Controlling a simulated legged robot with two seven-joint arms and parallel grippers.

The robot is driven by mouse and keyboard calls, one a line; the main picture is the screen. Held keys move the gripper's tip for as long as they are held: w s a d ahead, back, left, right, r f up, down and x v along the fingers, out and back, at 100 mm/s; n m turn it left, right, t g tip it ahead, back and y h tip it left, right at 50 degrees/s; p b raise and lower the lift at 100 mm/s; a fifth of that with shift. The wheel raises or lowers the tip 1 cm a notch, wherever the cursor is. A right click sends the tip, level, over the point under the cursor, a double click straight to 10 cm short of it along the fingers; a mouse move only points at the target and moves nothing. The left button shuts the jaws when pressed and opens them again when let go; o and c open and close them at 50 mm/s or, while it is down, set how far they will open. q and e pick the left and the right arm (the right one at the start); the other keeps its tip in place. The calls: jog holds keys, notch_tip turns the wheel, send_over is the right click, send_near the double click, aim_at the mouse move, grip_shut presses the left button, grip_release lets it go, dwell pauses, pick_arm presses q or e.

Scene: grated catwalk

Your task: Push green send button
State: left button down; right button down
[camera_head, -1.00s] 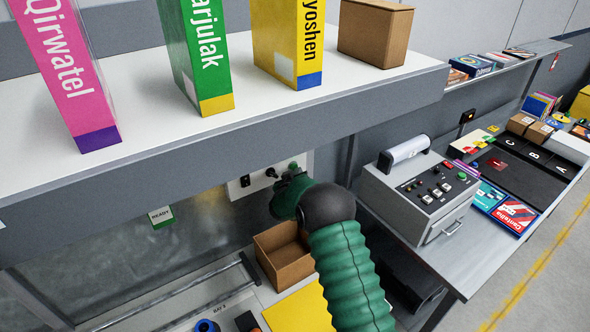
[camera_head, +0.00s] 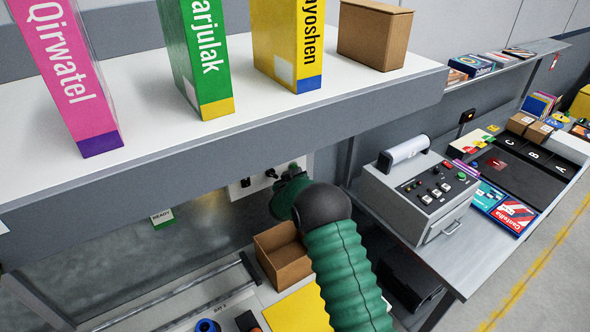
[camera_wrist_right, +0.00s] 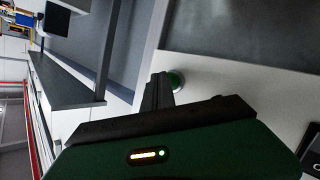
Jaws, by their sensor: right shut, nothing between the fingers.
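The green button (camera_wrist_right: 176,80) shows in the right wrist view as a round green disc in a pale ring on a white panel (camera_wrist_right: 215,88). My right gripper (camera_wrist_right: 158,90) is shut and empty. Its dark fingers are right beside the button in that view and overlap its edge; I cannot tell whether they touch it. In the head view my right gripper (camera_head: 285,182) is at the white wall panel (camera_head: 235,192) under the shelf. The button cannot be made out clearly there, with the gripper close in front. My left gripper is not in view.
A shelf (camera_head: 215,128) with tall boxes overhangs the panel. An open cardboard box (camera_head: 283,262) and a yellow sheet (camera_head: 298,312) lie below my right arm. A grey control box (camera_head: 415,195) stands on the right bench. A READY tag (camera_head: 162,217) is on the left.

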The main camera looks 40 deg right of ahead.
jog(key=s, duration=0.6)
jog(key=shift+a+b, duration=0.35)
jog(key=s+d+n+t+b, duration=0.3)
jog(key=d+n+t+b, duration=0.4)
jog(key=n, duration=0.8)
jog(key=s+a+n+y+b, duration=0.2)
jog(key=a+n+y+b, duration=0.1)
jog(key=n, duration=0.9)
jog(key=s+a+n+t+y+b, duration=0.1)
jog(key=s+a+n+y+b, duration=0.2)
jog(key=n, duration=0.9)
jog(key=a+y+b, duration=0.1)
jog(key=y, duration=0.2)
jog(key=shift+s+f+t+b, duration=0.15)
jog(key=shift+f+t+b, duration=0.15)
jog(key=shift+f+b, duration=0.05)
